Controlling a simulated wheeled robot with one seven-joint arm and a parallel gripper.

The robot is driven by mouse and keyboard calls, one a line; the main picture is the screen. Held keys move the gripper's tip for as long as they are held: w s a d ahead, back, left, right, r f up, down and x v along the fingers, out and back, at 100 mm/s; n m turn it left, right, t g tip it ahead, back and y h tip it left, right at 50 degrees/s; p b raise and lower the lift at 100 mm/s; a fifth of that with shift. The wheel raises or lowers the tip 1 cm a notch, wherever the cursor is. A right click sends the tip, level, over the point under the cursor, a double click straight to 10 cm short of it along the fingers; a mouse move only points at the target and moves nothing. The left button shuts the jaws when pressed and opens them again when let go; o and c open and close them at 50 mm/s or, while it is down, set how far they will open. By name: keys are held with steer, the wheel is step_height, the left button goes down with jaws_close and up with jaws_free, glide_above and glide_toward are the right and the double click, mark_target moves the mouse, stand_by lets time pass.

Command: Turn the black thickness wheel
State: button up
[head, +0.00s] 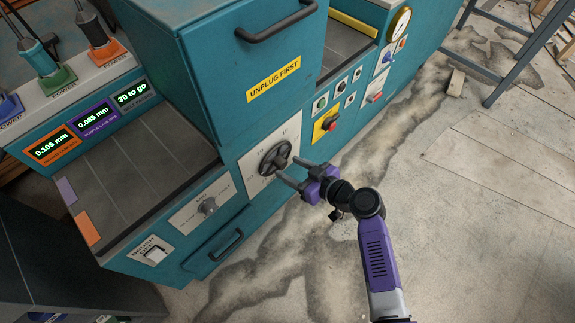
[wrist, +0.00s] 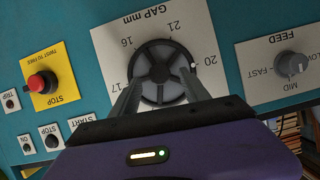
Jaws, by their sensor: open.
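The black thickness wheel (head: 275,157) sits on a white dial plate on the teal machine's front. In the wrist view the wheel (wrist: 163,74) has spokes and a small white mark at its right rim, near the number 20. The plate (wrist: 205,45) reads "GAP mm" with the numbers 16, 17, 20 and 21, upside down. My gripper (head: 288,171) is open, its two grey fingers pointing at the wheel. In the wrist view the fingers (wrist: 162,99) reach to either side of the wheel's lower part. I cannot tell whether they touch it.
A grey FEED knob (wrist: 290,65) is beside the wheel, also in the head view (head: 208,206). A red stop button (wrist: 38,83) on yellow lies on the other side. A drawer handle (head: 227,245) sticks out below.

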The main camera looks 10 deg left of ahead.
steer(key=shift+x, duration=1.1)
jaws_close()
steer(key=shift+f+b, duration=0.1)
steer(key=shift+b, duration=0.35)
